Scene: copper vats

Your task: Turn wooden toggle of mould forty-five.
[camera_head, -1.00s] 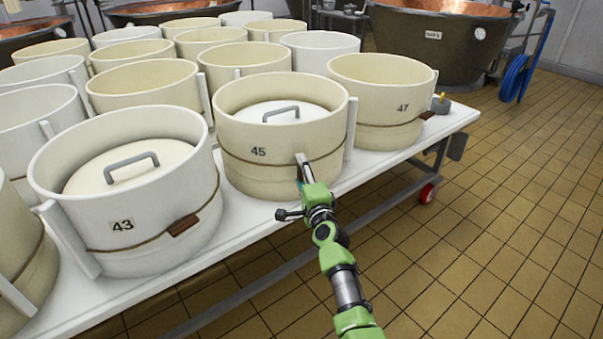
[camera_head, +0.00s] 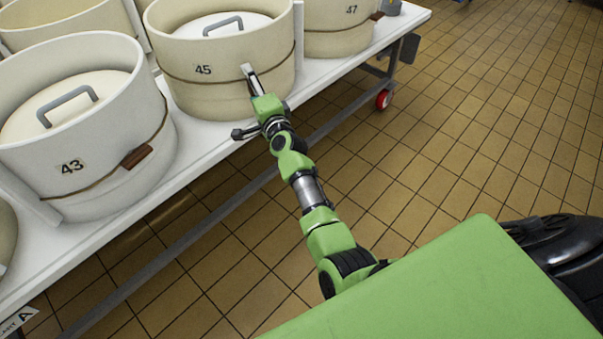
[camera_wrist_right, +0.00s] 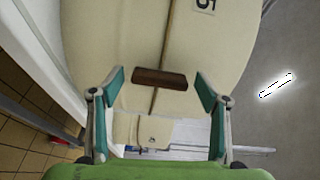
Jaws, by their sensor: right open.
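Mould forty-five (camera_head: 215,88) is a cream round tub with a cord around it and a lid with a grey handle (camera_head: 222,24) inside. My right gripper (camera_head: 252,78) is at its front side, covering its toggle in the head view. In the right wrist view, the brown wooden toggle (camera_wrist_right: 159,78) lies crosswise over the cord (camera_wrist_right: 165,50) on the mould's wall (camera_wrist_right: 110,35). My right gripper (camera_wrist_right: 160,82) is open, one finger on each side of the toggle, with a visible gap at both ends. My left gripper is out of view.
Mould 43 (camera_head: 70,130), with its own brown toggle (camera_head: 137,157), stands to the left. Mould 47 (camera_head: 335,32) stands to the right. All sit on a white wheeled table (camera_head: 200,150). The tiled floor (camera_head: 480,120) to the right is clear.

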